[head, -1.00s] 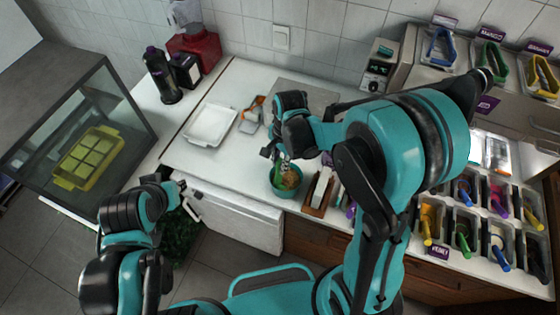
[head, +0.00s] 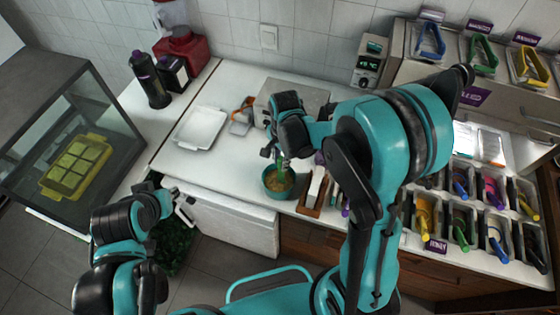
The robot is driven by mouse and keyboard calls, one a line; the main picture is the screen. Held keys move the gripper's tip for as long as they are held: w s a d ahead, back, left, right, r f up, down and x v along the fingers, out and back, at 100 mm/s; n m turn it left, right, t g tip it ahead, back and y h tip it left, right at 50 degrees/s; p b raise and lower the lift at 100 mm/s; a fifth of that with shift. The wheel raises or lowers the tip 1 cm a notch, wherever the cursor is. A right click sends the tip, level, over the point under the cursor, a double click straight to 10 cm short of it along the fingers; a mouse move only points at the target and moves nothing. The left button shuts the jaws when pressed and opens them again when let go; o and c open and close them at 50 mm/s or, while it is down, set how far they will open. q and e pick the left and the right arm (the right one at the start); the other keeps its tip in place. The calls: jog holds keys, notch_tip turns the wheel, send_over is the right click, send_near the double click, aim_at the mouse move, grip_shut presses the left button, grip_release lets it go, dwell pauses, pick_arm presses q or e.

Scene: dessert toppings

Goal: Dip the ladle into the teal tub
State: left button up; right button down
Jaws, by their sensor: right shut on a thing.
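The teal tub (head: 267,190) stands near the front edge of the white counter, with orange-brown contents. My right gripper (head: 277,156) is just above the tub, pointing down and shut on the ladle. A green strip of the ladle (head: 282,169) shows below the fingers and reaches down into the tub's opening. The ladle's bowl is hidden, so I cannot tell how deep it sits. My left gripper (head: 183,203) is low on the left by the front of the white cabinet, away from the tub; its fingers are too small to read.
A wooden holder (head: 313,193) stands close to the tub's right. A white tray (head: 201,128) lies at the back left. Bins with coloured utensils (head: 461,219) are at the right. A glass case with a yellow tray (head: 56,187) is at the far left. Counter between tray and tub is clear.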

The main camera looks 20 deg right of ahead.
jog(key=s+a+f+t+h+b, duration=0.3)
jog(key=s+a+f+h+b, duration=0.1)
jog(key=a+h+b, duration=0.4)
jog(key=shift+f+t+b, duration=0.3)
jog(key=shift+t+b, duration=0.1)
jog(key=shift+b, duration=0.9)
jog(key=shift+r, duration=0.1)
notch_tip(320, 180, up, 10)
jog(key=a+h+p, duration=0.1)
jog(key=p, duration=0.5)
jog(key=shift+s+r+t, duration=0.25)
jog(key=shift+t, duration=0.15)
dwell(0.5)
dwell(0.9)
